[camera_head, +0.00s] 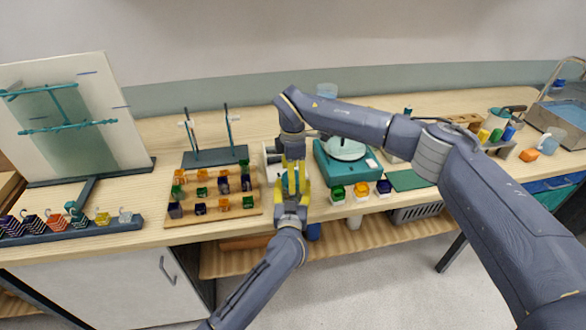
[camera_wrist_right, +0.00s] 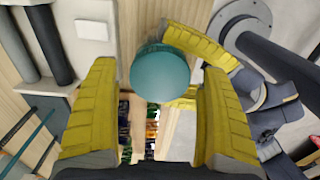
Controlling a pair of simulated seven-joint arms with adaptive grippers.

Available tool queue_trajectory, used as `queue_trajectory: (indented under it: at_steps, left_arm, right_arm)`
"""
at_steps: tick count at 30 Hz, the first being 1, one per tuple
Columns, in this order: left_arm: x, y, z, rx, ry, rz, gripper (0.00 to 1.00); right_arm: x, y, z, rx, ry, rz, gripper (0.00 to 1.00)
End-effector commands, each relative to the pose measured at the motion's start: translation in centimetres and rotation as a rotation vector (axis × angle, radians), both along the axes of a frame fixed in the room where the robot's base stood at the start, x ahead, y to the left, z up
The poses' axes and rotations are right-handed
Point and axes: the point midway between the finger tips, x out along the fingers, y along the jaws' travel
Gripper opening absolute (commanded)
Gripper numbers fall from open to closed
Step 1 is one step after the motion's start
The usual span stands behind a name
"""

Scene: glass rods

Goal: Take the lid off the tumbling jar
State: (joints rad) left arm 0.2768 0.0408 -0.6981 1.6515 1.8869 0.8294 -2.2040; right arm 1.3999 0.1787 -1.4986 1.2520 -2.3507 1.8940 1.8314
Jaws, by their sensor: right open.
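The tumbling jar (camera_head: 291,184) is partly hidden between my two grippers, above the bench's front edge in the head view. Its round teal lid (camera_wrist_right: 160,72) faces the camera in the right wrist view; the body is mostly hidden behind it. My left gripper (camera_head: 292,187) comes up from below with its yellow fingers on both sides of the jar, apparently closed on it. Its fingers also show behind the lid in the right wrist view (camera_wrist_right: 190,70). My right gripper (camera_head: 292,163) comes from above, open, its fingers (camera_wrist_right: 158,68) spread either side of the lid with gaps.
A wooden board with several coloured blocks (camera_head: 240,210) lies left of the grippers. A teal machine (camera_head: 345,165) stands just right, with several small coloured-topped jars (camera_head: 361,190) before it. A white panel stand (camera_head: 70,110) is at far left. A dark green mat (camera_head: 408,180) lies at right.

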Motion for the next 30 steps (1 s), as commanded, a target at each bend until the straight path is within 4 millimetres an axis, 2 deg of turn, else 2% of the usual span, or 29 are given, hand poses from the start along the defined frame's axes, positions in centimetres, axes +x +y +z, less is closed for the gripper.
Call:
queue_trajectory:
  at_steps: [14,30]
  left_arm:
    - [-0.01,0.02,-0.05,0.000,0.001,0.000,0.00]
    - [-0.01,0.02,-0.05,0.000,0.001,0.000,0.00]
  right_arm:
    - [0.03,0.01,-0.67,0.000,-0.001,0.001,0.81]
    - [0.02,-0.01,-0.66,0.000,-0.001,0.000,0.19]
